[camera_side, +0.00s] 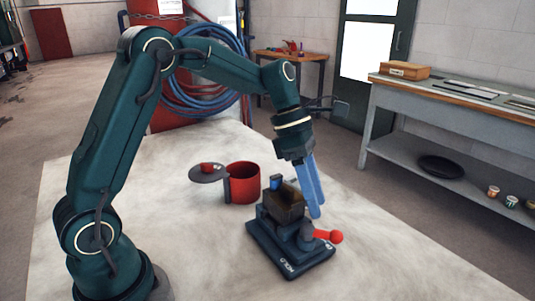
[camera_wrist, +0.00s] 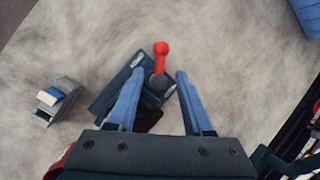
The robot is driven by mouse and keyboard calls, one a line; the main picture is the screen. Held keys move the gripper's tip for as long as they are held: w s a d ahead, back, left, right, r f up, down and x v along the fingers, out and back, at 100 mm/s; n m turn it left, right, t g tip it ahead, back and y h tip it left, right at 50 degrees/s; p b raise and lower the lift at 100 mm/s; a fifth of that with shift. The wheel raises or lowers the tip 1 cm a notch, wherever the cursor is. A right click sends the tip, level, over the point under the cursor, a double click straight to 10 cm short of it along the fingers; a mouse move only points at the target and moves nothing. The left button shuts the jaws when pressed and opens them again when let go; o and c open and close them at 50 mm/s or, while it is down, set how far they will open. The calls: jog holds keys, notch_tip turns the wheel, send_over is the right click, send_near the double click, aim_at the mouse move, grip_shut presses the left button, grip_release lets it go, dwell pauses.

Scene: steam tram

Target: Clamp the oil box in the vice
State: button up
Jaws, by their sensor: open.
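The vice (camera_side: 293,258) is dark blue and stands on the pale mat, with a red ball-ended handle (camera_side: 336,237) on its right. A dark brown box (camera_side: 286,204), which looks like the oil box, sits upright at the vice's jaws. I cannot tell whether the jaws grip it. My gripper (camera_side: 317,213) is open and empty, its blue fingers pointing down just right of the box, near the handle's root. In the wrist view the red handle (camera_wrist: 160,60) lies between the open fingertips (camera_wrist: 156,74), and a dark patch between the fingers may be the box.
A grey block with a blue part (camera_wrist: 55,98) stands apart from the vice in the wrist view. A red pot (camera_side: 242,183) and a grey round plate with a red piece (camera_side: 208,174) are behind left. A workbench (camera_side: 450,108) is at right. The front mat is clear.

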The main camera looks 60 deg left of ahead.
aim_at(324, 231)
jog(key=shift+x, duration=2.65)
jog(key=shift+s+a, duration=0.1)
grip_shut()
